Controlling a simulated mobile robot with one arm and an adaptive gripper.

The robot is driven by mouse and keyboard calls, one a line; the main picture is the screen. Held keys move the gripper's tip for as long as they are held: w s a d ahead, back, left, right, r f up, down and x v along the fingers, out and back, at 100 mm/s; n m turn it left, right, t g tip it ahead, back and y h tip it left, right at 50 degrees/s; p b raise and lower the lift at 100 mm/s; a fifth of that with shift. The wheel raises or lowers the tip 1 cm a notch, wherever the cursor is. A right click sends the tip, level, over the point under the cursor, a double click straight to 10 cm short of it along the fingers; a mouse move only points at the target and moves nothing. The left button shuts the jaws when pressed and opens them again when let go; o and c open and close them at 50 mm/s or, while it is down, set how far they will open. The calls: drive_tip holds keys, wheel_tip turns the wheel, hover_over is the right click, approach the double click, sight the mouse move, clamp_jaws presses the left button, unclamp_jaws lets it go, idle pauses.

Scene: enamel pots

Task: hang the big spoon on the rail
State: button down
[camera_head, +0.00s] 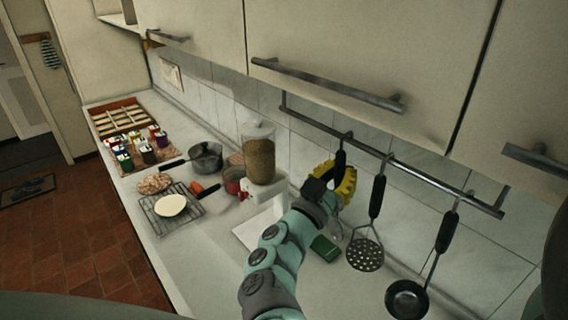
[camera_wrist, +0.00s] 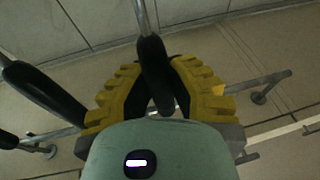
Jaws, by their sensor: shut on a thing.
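The rail (camera_head: 415,173) is a dark metal bar on the tiled wall under the cupboards; it also shows in the wrist view (camera_wrist: 270,79). My gripper (camera_head: 342,184) has yellow fingers, and they are closed around a black handle (camera_head: 340,160), taken to be the big spoon's. In the wrist view the big spoon's handle (camera_wrist: 153,65) lies between the fingers of my gripper (camera_wrist: 160,90), with a thin metal shaft running from it. The handle's top end meets the line of the rail in the head view; whether its hook is over the bar I cannot tell. The spoon's bowl is not clearly seen.
A skimmer (camera_head: 365,252) and a ladle (camera_head: 407,297) hang from the rail to the right of my gripper. A dispenser jar (camera_head: 260,160), a red pot (camera_head: 233,180), a green sponge (camera_head: 325,247) and a cooling rack (camera_head: 185,222) stand on the counter. Cupboard handles (camera_head: 330,85) jut out above.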

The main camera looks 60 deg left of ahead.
drive_tip(key=c, duration=0.9)
unclamp_jaws()
drive_tip(key=shift+v, duration=6)
